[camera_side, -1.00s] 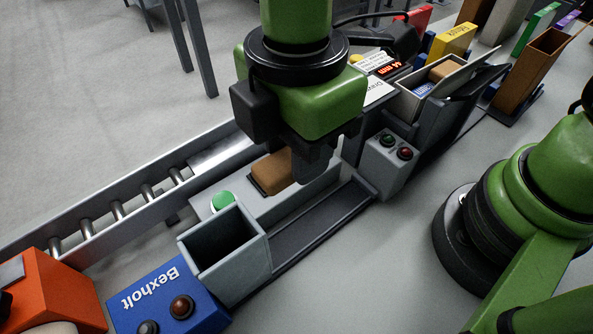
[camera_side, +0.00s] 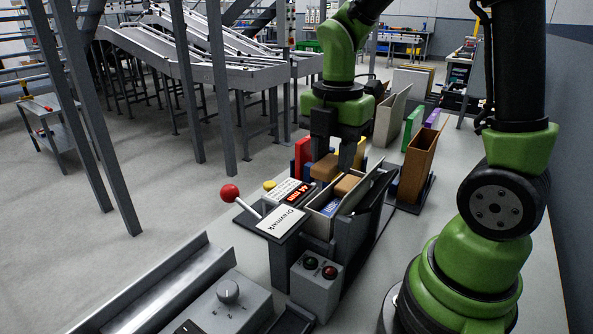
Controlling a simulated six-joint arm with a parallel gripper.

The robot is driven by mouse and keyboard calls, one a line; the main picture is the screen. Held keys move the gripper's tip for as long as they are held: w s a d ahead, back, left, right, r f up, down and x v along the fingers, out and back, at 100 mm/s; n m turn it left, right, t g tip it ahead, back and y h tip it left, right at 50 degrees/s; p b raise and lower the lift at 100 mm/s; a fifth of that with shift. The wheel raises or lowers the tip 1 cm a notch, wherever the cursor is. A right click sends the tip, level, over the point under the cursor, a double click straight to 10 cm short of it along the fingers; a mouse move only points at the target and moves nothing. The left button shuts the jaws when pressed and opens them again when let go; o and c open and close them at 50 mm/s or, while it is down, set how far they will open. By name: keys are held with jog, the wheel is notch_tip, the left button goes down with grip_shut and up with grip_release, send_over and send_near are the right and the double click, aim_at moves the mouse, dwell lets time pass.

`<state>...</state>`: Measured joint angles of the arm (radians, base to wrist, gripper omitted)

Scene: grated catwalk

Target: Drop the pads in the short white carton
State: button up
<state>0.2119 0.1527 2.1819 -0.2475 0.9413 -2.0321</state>
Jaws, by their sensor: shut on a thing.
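My gripper (camera_side: 334,163) is shut on a brown pad (camera_side: 324,168), with its fingers pointing down. The held pad appears just above the far part of the short white carton (camera_side: 313,222); the exact gap cannot be told. The carton stands open in a dark grey holder, with its flap raised along the right side. Inside it are another brown pad (camera_side: 346,185) and a blue item with white print (camera_side: 331,207). The carton's floor is hidden.
A red-knobbed lever (camera_side: 230,193), a red-lit display (camera_side: 292,196) and a sign (camera_side: 281,221) stand left of the carton. A button box (camera_side: 316,283) is in front. A tall brown carton (camera_side: 417,165) and a taller pale carton (camera_side: 391,118) stand behind right. Coloured boxes stand behind.

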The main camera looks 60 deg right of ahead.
jog(key=shift+s+d+f, duration=0.15)
jog(key=shift+s+d, duration=0.1)
jog(key=shift+d, duration=0.15)
jog(key=shift+f, duration=2.1)
jog(key=o, duration=1)
jog(key=shift+c, duration=0.2)
jog(key=shift+s, duration=0.1)
jog(key=shift+c, duration=0.2)
jog(key=shift+c, duration=0.2)
